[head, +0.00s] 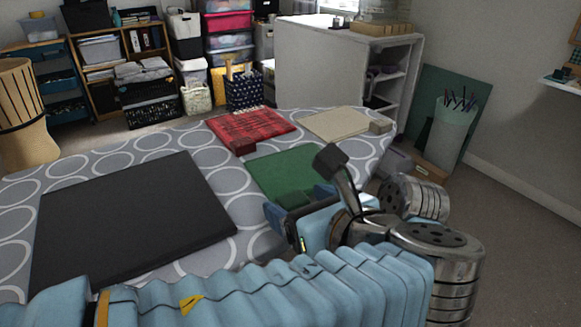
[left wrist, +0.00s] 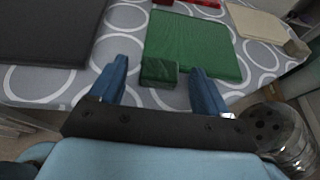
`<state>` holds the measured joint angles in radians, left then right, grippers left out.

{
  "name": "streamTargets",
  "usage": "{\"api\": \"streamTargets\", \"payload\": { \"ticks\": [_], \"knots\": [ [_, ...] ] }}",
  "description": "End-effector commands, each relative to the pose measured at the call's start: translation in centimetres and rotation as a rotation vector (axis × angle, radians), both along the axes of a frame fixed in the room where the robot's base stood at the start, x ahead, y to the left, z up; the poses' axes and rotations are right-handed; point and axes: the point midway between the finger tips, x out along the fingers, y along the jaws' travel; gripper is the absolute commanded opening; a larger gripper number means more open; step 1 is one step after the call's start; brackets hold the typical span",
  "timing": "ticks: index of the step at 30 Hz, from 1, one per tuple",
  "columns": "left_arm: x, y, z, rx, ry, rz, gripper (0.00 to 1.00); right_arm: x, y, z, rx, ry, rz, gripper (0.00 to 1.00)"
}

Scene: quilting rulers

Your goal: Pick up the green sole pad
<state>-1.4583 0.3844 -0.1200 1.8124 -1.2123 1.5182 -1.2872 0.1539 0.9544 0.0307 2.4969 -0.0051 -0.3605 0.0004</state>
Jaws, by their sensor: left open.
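The green sole pad (head: 285,172) lies flat on the patterned table, in front of my left gripper (head: 300,206); it also shows in the left wrist view (left wrist: 205,45). A small dark green block (left wrist: 159,73) sits at the pad's near left corner. In the left wrist view my left gripper (left wrist: 158,86) is open, with its blue fingers apart on either side of the block. I see no clear contact. In the head view the gripper hides the pad's near edge. My right gripper is not in view.
A large black mat (head: 130,220) lies at the left of the table (head: 75,168). A red plaid pad (head: 250,124) with a dark red block (head: 238,147) and a beige pad (head: 335,123) with a block (head: 380,126) lie behind the green pad. A white shelf (head: 330,70) stands beyond.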

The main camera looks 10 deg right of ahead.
Motion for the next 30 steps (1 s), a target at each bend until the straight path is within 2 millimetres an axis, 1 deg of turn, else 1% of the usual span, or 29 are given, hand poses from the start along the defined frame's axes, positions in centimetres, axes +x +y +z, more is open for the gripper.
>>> {"api": "streamTargets", "payload": {
  "ticks": [3,9,11,21,22,28,30],
  "knots": [
    [0.80,0.23,-0.37,0.000,0.000,-0.001,0.77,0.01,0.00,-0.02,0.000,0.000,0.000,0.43],
    [0.88,0.24,-0.39,0.000,0.000,-0.001,0.77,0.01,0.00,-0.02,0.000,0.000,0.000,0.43],
    [0.87,0.24,-0.39,0.000,0.000,-0.001,0.69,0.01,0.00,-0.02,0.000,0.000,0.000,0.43],
    [0.84,0.23,-0.40,0.000,0.000,-0.001,0.17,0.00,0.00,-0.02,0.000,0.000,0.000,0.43],
    [0.84,0.23,-0.40,0.000,0.000,-0.001,0.13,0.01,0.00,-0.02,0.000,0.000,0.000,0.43],
    [0.85,0.23,-0.33,0.000,0.000,-0.001,0.13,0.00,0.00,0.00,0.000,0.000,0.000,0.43],
    [0.86,0.22,-0.03,-0.002,0.000,-0.001,0.13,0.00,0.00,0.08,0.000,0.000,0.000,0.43]
  ]
}}
